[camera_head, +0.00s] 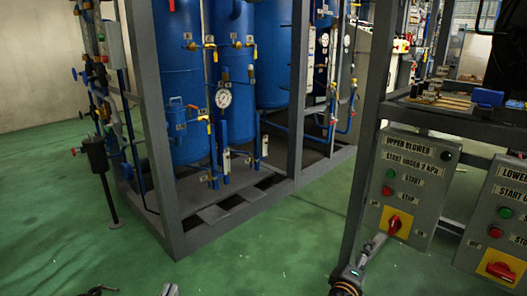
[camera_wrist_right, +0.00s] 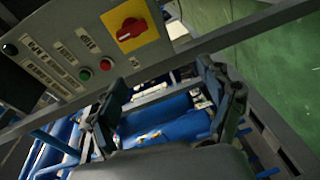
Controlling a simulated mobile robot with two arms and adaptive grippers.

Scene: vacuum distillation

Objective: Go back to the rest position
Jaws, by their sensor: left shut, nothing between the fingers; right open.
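A grey frame (camera_head: 170,190) holds blue vessels (camera_head: 180,80) with valves and a gauge (camera_head: 223,98). A second control panel (camera_head: 500,235) stands at the right edge. The right wrist view shows a panel (camera_wrist_right: 70,45) close by. Green floor (camera_head: 270,255) is clear in front.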

